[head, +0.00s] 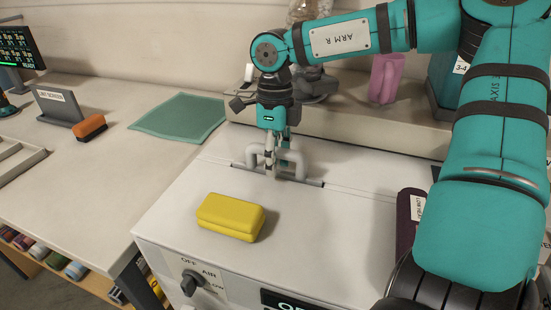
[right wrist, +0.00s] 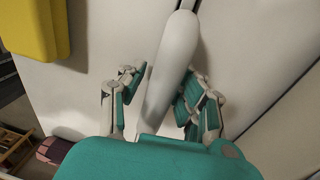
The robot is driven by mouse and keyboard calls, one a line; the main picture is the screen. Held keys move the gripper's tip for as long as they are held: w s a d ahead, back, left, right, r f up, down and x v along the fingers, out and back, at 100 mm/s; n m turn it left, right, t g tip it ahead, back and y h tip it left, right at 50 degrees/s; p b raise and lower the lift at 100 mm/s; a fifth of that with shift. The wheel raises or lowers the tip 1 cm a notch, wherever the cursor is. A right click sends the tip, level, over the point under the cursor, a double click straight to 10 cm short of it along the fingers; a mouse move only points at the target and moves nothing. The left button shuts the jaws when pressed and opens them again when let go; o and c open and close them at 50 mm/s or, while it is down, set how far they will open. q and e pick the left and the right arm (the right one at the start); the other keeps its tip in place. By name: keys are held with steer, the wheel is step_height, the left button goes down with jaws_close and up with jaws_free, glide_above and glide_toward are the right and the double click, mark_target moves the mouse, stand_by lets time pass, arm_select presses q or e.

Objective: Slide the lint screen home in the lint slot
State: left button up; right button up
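The lint screen shows as a thick grey loop handle (head: 301,166) above a narrow dark lint slot (head: 312,183) in the white machine top. The screen's body is hidden below the handle, and I cannot tell how deep it sits. My right gripper (head: 276,158) points down at the handle. In the right wrist view its two fingers (right wrist: 166,82) stand on either side of the grey handle bar (right wrist: 174,62). They are spread, with a gap showing at the left finger; contact at the right finger is unclear. My left gripper is not in view.
A yellow block (head: 231,217) lies on the white machine top (head: 180,218) in front of the slot. A dark labelled object (head: 408,222) is at right. A pink pitcher (head: 385,78) stands behind. The left table holds a green mat (head: 180,117), orange brush (head: 90,127) and grey sign stand (head: 60,107).

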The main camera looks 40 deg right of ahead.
steer(key=shift+r, duration=0.1)
steer(key=shift+r+p, duration=0.75)
steer(key=shift+r, duration=0.2)
steer(key=shift+w+d+r+p, duration=0.15)
steer(key=shift+r+p, duration=0.85)
steer(key=shift+r, duration=0.5)
steer(key=shift+w+d+r+p, duration=0.15)
steer(key=shift+r+p, duration=0.8)
steer(key=shift+r, duration=0.55)
steer(key=shift+f, duration=0.1)
